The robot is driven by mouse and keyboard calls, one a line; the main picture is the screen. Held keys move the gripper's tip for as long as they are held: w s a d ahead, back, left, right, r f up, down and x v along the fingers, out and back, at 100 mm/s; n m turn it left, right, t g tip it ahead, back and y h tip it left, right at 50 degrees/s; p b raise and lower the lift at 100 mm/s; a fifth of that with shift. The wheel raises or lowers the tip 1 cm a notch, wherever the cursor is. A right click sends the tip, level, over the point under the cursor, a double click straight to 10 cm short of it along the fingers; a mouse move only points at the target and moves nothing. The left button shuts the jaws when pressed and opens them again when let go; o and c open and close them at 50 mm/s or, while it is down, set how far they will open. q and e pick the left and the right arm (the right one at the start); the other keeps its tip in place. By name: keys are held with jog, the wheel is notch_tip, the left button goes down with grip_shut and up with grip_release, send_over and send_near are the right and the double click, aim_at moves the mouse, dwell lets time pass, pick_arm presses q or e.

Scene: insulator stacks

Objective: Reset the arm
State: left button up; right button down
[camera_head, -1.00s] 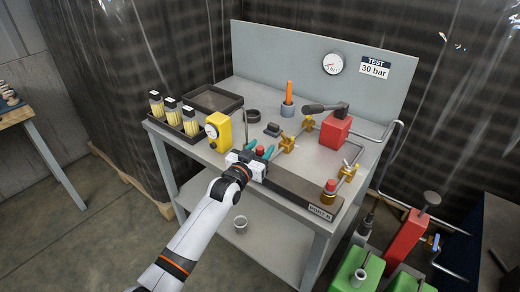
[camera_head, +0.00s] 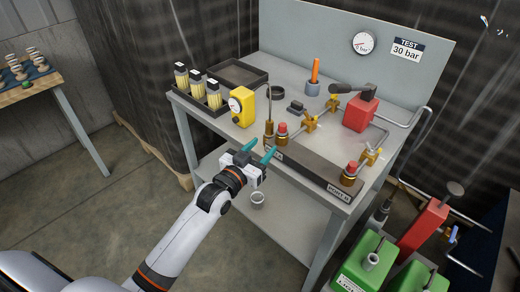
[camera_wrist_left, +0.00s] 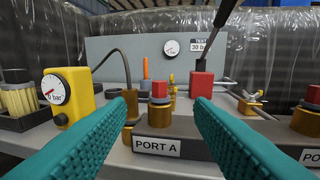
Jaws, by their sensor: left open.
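My left gripper (camera_head: 260,149) is open and empty, with teal fingers, in front of the test bench (camera_head: 340,205). In the wrist view its two fingers (camera_wrist_left: 165,100) spread on either side of the picture. A brass fitting with a red cap (camera_head: 282,133) stands at the PORT A end of the dark manifold block (camera_head: 312,172). In the wrist view this fitting (camera_wrist_left: 158,112) shows between the fingers and beyond them, apart from them. A second red-capped brass fitting (camera_head: 350,174) stands at the other end. My right gripper is not in view.
A yellow gauge box (camera_head: 243,107) and a rack of yellow-filled vials (camera_head: 196,85) stand at the bench's left. A red block with a lever (camera_head: 360,113) stands behind the manifold. Green and red equipment (camera_head: 365,262) is at lower right. Floor at left is open.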

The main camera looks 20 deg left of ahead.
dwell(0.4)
pick_arm(q)
jog(key=s+a+f+g+y, duration=0.1)
jog(key=s+f+g, duration=0.25)
jog(key=f, duration=0.75)
jog(key=s+f+g+y, duration=0.15)
jog(key=s+f, duration=0.35)
jog(key=f, duration=0.7)
jog(key=s+a+f+g, duration=0.1)
jog(key=s+f+g, duration=0.25)
jog(key=f, duration=0.75)
jog(key=s+f+g, duration=0.2)
jog(key=s+f, duration=0.4)
jog(key=s, duration=0.6)
jog(key=s+f+g+p, duration=0.1)
jog(key=s+f+g, duration=0.2)
jog(key=s+f, duration=0.4)
jog(key=s+f+g, duration=0.3)
jog(key=s+f, duration=0.3)
jog(key=s, duration=1.2)
jog(key=shift+d+f+y, duration=0.25)
jog(key=shift+d+y, duration=0.05)
jog(key=shift+y, duration=0.15)
jog(key=shift+s, duration=0.1)
